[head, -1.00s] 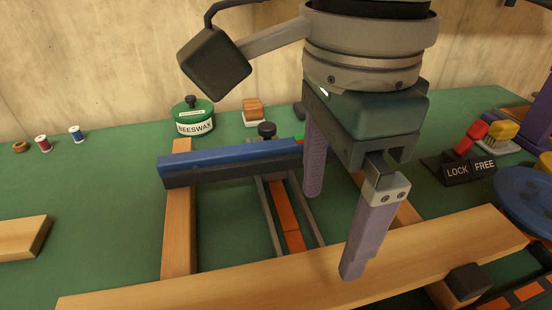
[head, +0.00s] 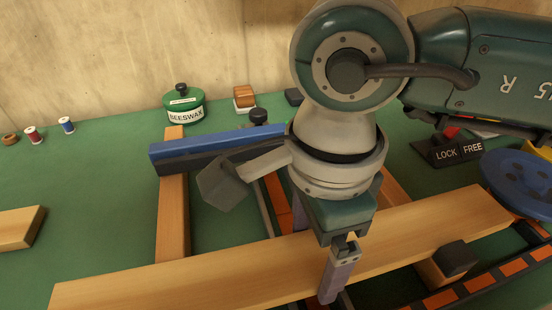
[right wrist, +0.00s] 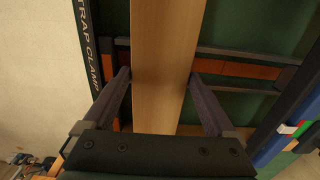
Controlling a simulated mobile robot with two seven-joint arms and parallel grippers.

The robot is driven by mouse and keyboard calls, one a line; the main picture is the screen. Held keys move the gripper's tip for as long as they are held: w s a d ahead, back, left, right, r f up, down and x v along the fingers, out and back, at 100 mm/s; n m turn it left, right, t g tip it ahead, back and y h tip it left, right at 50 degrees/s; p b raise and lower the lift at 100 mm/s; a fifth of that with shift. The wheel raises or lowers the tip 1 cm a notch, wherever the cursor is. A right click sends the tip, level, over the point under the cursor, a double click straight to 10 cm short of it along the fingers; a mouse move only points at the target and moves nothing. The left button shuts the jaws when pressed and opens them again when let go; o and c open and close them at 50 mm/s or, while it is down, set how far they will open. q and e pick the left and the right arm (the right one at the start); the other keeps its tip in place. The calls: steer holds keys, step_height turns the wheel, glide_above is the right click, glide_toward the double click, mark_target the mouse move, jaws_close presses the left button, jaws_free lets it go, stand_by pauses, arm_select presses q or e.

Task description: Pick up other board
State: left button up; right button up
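A long pale wooden board (head: 200,272) lies across the front of a clamping frame, and it also shows in the right wrist view (right wrist: 165,60). My right gripper (head: 315,262) is low over this board, with one finger on its near side and the other behind it. In the right wrist view, the fingers (right wrist: 159,76) stand either side of the board, close to its edges, with slim gaps. The end of another pale board (head: 18,228) lies on the green bench at the left edge. My left gripper is not in view.
A blue-and-dark bar (head: 215,147) crosses the frame behind the board, joined by a wooden rail (head: 173,215). A beeswax tin (head: 184,105) and thread spools (head: 66,125) stand behind. A LOCK/FREE block (head: 450,152) and blue disc (head: 520,180) are at right. Green bench between the boards is clear.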

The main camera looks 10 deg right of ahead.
steer(key=c, duration=1.4)
steer(key=shift+r, duration=0.1)
steer(key=shift+r, duration=0.1)
